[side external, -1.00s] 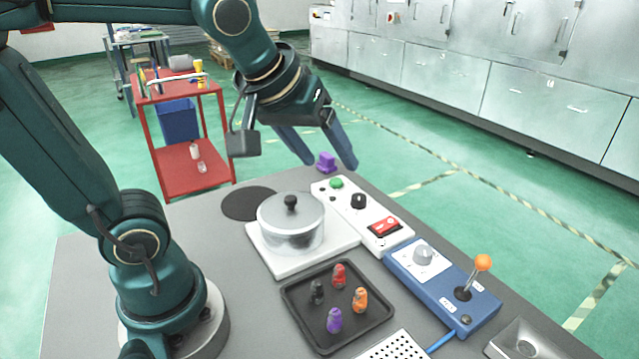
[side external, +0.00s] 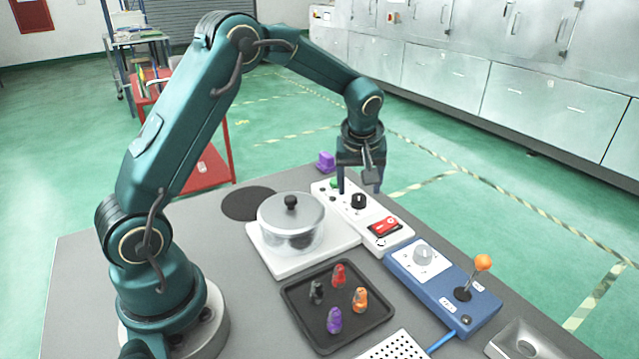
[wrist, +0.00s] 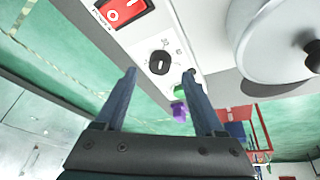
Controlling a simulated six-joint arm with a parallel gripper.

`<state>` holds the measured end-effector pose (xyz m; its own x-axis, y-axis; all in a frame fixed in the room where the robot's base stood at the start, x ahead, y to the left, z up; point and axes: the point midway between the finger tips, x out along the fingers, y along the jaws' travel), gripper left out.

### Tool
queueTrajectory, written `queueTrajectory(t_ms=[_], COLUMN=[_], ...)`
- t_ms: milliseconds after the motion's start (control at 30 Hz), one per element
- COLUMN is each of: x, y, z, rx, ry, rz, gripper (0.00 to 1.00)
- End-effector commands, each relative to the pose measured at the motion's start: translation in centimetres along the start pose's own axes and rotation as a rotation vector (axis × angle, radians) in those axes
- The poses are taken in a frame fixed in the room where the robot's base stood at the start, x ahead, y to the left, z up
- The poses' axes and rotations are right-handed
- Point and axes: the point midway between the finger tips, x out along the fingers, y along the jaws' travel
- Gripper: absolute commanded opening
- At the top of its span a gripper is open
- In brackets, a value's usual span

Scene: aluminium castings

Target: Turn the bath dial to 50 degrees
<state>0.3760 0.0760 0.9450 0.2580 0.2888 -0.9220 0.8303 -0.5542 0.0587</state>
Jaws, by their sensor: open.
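A black dial (side external: 358,201) stands on a white control panel (side external: 345,190) at the right of the pot. It also shows in the wrist view (wrist: 159,63), with a light pointer line and small marks around it too small to read. My gripper (side external: 360,189) is open and points down above the panel. In the wrist view its fingertips (wrist: 159,75) are apart, one on each side of the dial's near edge, and nothing is between them. I cannot tell whether they touch the dial. A second, grey dial (side external: 423,252) is on a blue box.
On the panel are a green button (wrist: 181,90) and a red rocker switch (side external: 384,226). A lidded glass pot (side external: 291,222) stands left of it. A purple block (side external: 326,161) is behind. A black tray (side external: 296,318) holds several figures. The blue box has an orange-topped joystick (side external: 483,263).

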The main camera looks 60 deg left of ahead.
Motion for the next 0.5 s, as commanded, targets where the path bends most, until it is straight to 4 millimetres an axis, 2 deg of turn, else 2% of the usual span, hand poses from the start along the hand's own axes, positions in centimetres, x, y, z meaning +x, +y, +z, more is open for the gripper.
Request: queueTrajectory(t_ms=[200,500], x=[2.6,3.3], y=[0.0,0.0], z=[0.0,0.0], rx=[0.000,0.000], ry=[-0.001,0.001], rz=[-0.002,0.001], gripper=[0.71,0.71])
